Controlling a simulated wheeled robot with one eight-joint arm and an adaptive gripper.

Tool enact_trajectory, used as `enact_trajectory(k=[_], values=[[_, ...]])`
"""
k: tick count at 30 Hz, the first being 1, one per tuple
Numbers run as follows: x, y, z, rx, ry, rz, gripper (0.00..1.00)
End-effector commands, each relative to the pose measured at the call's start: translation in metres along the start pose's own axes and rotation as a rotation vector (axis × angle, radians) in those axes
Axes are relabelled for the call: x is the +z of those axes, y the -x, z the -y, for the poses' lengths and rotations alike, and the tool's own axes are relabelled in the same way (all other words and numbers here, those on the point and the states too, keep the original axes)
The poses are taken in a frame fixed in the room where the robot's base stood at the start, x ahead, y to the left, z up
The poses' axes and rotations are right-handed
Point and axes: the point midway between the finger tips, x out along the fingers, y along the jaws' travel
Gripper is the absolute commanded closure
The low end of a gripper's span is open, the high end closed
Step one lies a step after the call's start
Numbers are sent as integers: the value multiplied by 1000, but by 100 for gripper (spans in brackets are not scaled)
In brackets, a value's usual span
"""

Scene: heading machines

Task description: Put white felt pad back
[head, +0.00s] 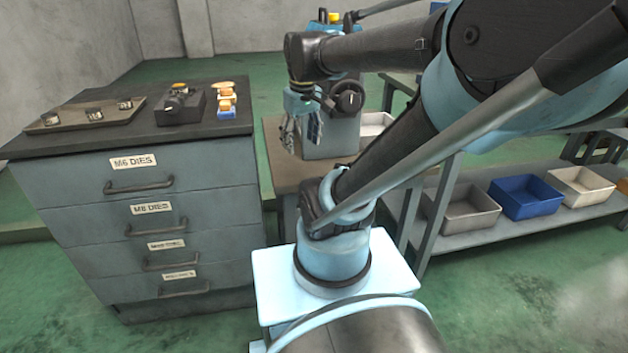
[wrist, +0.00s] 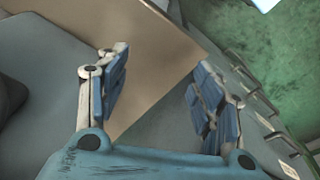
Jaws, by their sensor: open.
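I cannot pick out a white felt pad for certain in either view. My gripper (head: 302,138) hangs with its fingers down over the brown-topped bench (head: 277,160), beside the grey machine. In the wrist view my gripper (wrist: 158,80) has its two blue-padded fingers spread apart. Nothing shows between them except the brown bench top (wrist: 160,50) and grey surfaces beyond. Small orange and pale pieces (head: 227,98) stand in a row on the cabinet top; I cannot tell their material.
A grey drawer cabinet (head: 88,178) stands left, bearing a tray (head: 65,124) of small metal parts and a dark block (head: 180,108). The grey machine (head: 335,130) with a black knob is close to my gripper. A low shelf at right holds bins, including a blue one (head: 525,197).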

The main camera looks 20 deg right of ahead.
Motion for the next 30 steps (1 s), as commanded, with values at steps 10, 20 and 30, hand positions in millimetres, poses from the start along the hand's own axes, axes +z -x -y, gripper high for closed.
enact_trajectory(k=[10, 20, 30], values=[[78, -76, 7, 21, -311, -36, 39], [86, -86, 9, 23, -357, -41, 39], [85, -87, 9, 23, -355, -38, 39]])
